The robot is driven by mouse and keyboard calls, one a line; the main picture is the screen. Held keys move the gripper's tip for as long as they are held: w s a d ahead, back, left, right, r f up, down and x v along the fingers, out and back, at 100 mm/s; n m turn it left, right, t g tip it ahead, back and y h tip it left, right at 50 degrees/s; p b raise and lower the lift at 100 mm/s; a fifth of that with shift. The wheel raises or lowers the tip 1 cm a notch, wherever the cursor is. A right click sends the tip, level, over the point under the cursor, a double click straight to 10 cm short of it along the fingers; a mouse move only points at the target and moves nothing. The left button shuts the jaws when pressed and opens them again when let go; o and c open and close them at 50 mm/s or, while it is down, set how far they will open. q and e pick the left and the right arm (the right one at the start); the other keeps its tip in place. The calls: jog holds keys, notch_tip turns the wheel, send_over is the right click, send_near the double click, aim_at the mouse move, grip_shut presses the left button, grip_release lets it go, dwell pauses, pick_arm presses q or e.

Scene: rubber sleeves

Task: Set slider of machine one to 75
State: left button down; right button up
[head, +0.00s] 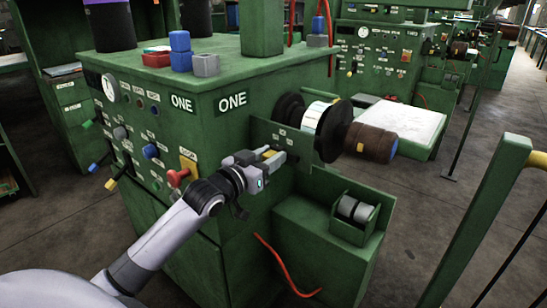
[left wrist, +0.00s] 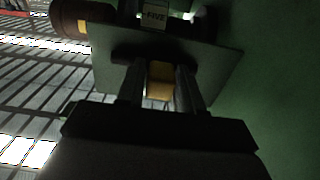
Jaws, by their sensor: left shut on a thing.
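Machine one is the green cabinet (head: 235,140) with "ONE" labels on its front and side. A small yellow slider knob (head: 268,153) sits at a green plate (head: 262,132) on its right side, below the spool. My left gripper (head: 279,157) is at this plate, with its fingers on either side of the knob. In the left wrist view the yellow knob (left wrist: 160,80) is between the two dark fingers (left wrist: 160,88), against the plate (left wrist: 105,65). The gripper is shut on it. The scale and the slider's value cannot be read. My right gripper is not in view.
A spool with black flanges and a brown end (head: 370,142) sticks out just above the gripper. A red emergency knob (head: 178,176) is on the front panel to its left. A green box with grey rollers (head: 354,210) stands lower right.

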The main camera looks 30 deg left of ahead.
pick_arm(q)
jog(key=shift+a, duration=0.95)
jog(key=shift+w+r, duration=0.1)
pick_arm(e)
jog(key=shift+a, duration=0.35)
pick_arm(q)
jog(key=c, duration=0.9)
grip_release()
jog(key=shift+a, duration=0.1)
